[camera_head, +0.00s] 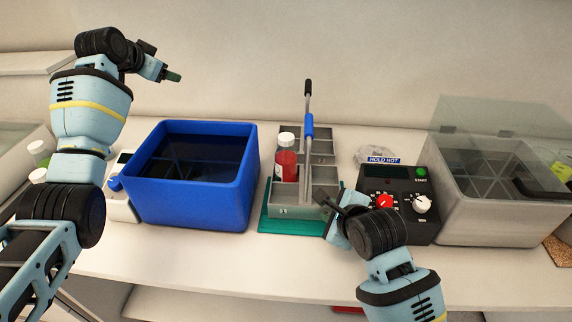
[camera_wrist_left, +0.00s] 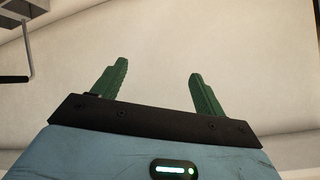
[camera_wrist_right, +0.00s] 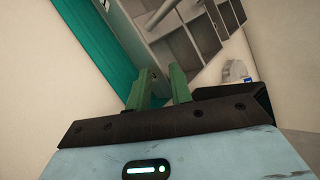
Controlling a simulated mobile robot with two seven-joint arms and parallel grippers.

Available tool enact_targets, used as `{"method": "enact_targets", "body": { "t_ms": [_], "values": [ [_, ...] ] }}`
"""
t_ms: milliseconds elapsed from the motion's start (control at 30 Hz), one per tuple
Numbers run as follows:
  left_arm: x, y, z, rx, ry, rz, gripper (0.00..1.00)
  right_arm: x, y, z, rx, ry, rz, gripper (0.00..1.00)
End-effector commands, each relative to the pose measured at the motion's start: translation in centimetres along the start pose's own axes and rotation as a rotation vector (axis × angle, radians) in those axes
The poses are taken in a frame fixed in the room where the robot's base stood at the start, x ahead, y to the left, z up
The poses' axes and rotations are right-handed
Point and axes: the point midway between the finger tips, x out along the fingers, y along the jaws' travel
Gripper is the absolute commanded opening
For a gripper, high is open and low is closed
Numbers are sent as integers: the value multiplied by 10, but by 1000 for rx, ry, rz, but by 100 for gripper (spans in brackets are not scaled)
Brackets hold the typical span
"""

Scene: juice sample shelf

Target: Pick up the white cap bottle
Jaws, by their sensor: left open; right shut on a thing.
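A red bottle with a white cap (camera_head: 286,160) stands upright in a compartment of the grey carrier (camera_head: 287,212), left of its tall handle. My right gripper (camera_head: 338,205) is at the carrier's front right corner, shut on what looks like its wall; the exact contact is hard to see. In the right wrist view the two fingers (camera_wrist_right: 160,88) stand slightly apart at the carrier's edge. My left gripper (camera_head: 173,76) is open and empty, raised above and behind the blue tub. In the left wrist view its green fingers (camera_wrist_left: 158,82) are wide apart before a bare wall.
The blue tub (camera_head: 192,208) stands left of the carrier, which sits on a teal mat (camera_head: 269,235). A black control box (camera_head: 408,228) and a grey bath with a clear lid (camera_head: 477,228) stand to the right. Bottles with pale caps (camera_head: 38,148) are at far left. The front counter strip is clear.

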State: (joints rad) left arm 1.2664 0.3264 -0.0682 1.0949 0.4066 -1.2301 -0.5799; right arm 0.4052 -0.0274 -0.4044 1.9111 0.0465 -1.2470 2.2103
Motion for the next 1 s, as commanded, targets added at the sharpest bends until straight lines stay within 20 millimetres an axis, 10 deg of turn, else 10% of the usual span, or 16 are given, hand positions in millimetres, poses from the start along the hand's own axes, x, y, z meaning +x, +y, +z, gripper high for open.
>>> {"method": "enact_targets", "body": {
  "t_ms": [233, 400, 600, 1000],
  "values": [
    [-27, 109, -119, 292, -61, 170, 72, 1, 1, -2, 2, 4, 2, 7],
    [-30, 212, -110, 400, -254, 436, 72, 1, 1, -2, 2, 4, 3, 7],
    [-53, 282, -91, 491, -464, 634, 72, 1, 1, -2, 2, 5, 3, 7],
    [-70, 310, -78, 536, -592, 726, 72, 2, 2, -3, 1, 7, 5, 6]
  ]
}}
